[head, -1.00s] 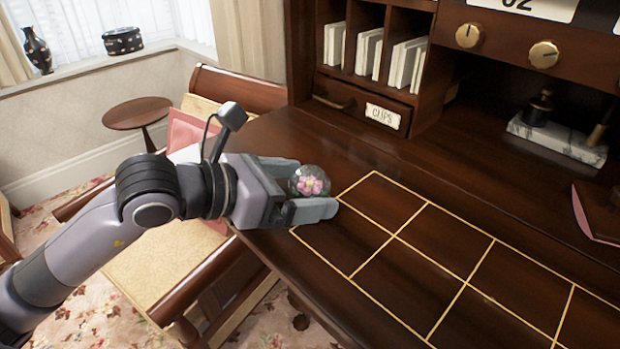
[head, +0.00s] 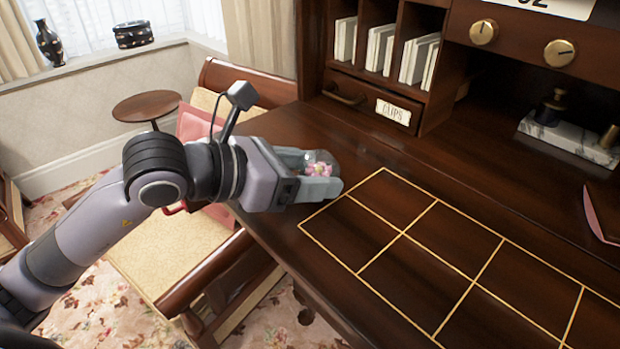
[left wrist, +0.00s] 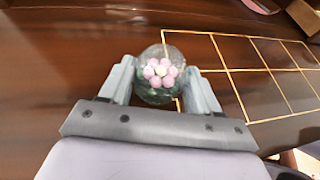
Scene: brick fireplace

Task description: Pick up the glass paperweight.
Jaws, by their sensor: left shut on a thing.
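The glass paperweight (head: 319,164) is a clear dome with a pink flower inside. It is between the fingers of my left gripper (head: 312,174), over the left end of the desk top (head: 290,128), and the near finger hides its lower part. In the left wrist view the paperweight (left wrist: 159,74) sits between both fingertips, which touch its sides, so the left gripper (left wrist: 160,84) is shut on it. I cannot tell clearly how far it is above the wood. My right gripper is not in view.
Gold lines form a grid (head: 405,234) on the desk, and that area is bare. A drawer (head: 360,98) with a label and slots of papers (head: 382,46) stand behind. A marble stand (head: 568,138) is at the right. A chair (head: 165,245) stands at the desk's left edge.

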